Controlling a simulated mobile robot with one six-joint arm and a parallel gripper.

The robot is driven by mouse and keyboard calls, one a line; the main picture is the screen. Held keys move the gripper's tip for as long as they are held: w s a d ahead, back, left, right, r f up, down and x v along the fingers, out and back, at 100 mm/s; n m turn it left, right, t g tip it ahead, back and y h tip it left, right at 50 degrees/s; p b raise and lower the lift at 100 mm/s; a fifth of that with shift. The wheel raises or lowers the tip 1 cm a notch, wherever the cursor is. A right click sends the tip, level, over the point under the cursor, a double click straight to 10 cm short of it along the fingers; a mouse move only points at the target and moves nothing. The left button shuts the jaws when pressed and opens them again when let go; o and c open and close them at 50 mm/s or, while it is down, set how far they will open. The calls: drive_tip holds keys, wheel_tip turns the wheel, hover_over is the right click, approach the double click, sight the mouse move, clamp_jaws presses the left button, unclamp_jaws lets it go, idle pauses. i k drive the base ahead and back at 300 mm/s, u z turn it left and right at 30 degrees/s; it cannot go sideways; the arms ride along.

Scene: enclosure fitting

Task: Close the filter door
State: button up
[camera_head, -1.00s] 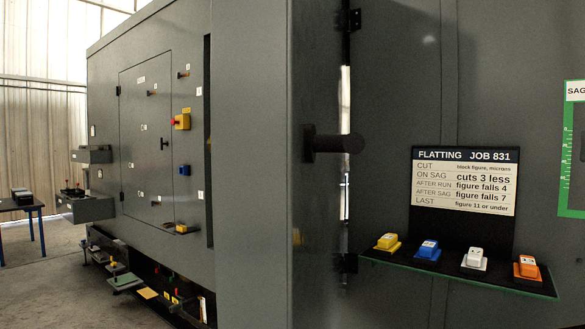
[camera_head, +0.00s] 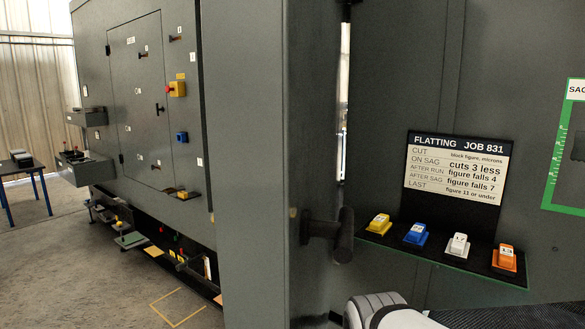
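A tall grey panel (camera_head: 258,160) stands close in front of me. A dark bar handle (camera_head: 328,231) sticks out near its right edge. A narrow bright gap (camera_head: 344,95) shows between this panel and the grey wall on the right, so it looks like a door standing open; I cannot read any label naming it the filter door. A second grey door (camera_head: 140,100), on the machine face at left, looks closed. Part of my own white and grey arm shows at the bottom edge, apart from the handle in the picture. My gripper itself is not in view.
A shelf (camera_head: 447,264) on the right wall holds yellow, blue, white and orange blocks below a "FLATTING JOB 831" sign (camera_head: 457,168). A green-framed board is at far right. Drawers, a table (camera_head: 22,168) and open floor (camera_head: 70,260) lie at left.

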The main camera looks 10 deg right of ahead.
sight(273, 71)
drive_tip(key=u, duration=0.25)
drive_tip(key=k, duration=1.05)
drive_tip(key=z, duration=0.2)
drive_tip(key=i, duration=1)
drive_tip(key=k, duration=0.6)
drive_tip(key=z, duration=0.05)
